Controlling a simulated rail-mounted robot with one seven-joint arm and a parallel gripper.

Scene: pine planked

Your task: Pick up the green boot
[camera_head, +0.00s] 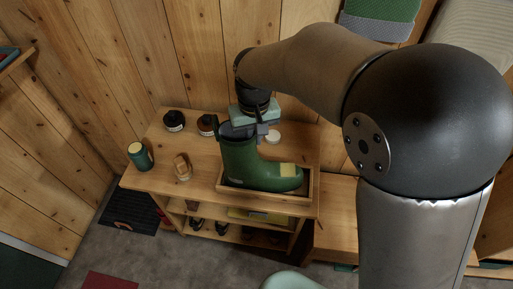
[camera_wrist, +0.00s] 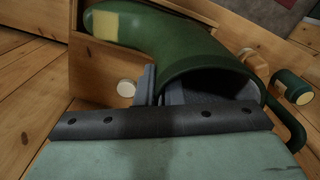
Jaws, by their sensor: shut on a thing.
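The green boot (camera_head: 244,163) stands upright in a shallow wooden tray (camera_head: 268,195) on the wooden shelf unit, its toe pointing right with a pale yellow patch on it. My gripper (camera_head: 250,132) is at the top of the boot's shaft, shut on its rim. In the wrist view the boot (camera_wrist: 150,35) fills the upper middle, with its dark opening facing the camera. The fingers of my gripper (camera_wrist: 160,88) close on the wall of the shaft there, one finger inside the opening. Whether the sole touches the tray is hard to tell.
On the shelf top (camera_head: 150,176) stand a green jar (camera_head: 140,156), a wooden brush (camera_head: 182,167) and two dark jars (camera_head: 174,121) at the back. A small white round thing (camera_head: 273,137) lies behind the boot. Shoes (camera_head: 195,222) stand on the shelf below. The plank wall is close behind.

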